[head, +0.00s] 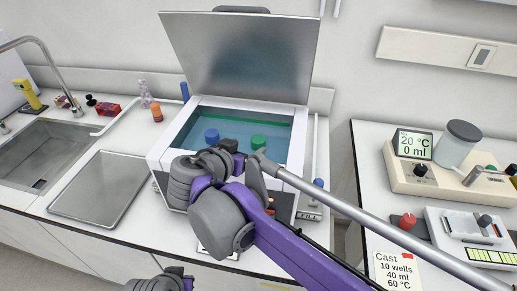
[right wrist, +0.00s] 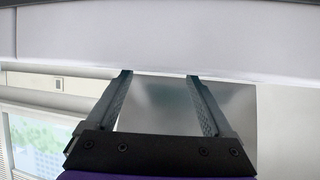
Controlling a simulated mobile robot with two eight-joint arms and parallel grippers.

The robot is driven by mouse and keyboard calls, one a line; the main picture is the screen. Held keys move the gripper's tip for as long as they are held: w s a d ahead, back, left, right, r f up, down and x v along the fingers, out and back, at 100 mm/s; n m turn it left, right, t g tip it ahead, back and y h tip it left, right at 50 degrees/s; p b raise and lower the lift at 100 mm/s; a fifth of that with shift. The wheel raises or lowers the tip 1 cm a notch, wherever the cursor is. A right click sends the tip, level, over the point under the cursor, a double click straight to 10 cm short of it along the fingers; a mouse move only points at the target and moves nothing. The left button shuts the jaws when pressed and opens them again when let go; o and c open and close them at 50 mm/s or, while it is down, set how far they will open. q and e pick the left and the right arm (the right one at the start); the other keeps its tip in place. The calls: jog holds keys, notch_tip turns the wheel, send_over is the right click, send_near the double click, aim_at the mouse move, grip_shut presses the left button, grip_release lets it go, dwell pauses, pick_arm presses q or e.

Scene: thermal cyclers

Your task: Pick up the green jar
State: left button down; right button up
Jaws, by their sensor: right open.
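The green jar (head: 258,141) stands in the open-topped white water bath (head: 160,151), on the right side of the basin. A blue jar (head: 212,135) stands to its left. My right arm reaches in from the right in front of the bath, its grey links close to the green jar in the picture. Its fingers cannot be made out in the head view. In the right wrist view my right gripper (right wrist: 160,76) is open with nothing between its fingers, and no jar shows there. My left gripper is not in view.
The bath's metal lid (head: 245,55) stands raised behind the basin. A sink (head: 45,150) and a metal plate (head: 98,187) lie to the left. On the right bench are a device with a display (head: 414,144) and a "Cast" card (head: 394,270).

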aim_at(257, 140)
jog(key=x, duration=0.6)
jog(key=shift+w+d, duration=0.35)
grip_shut()
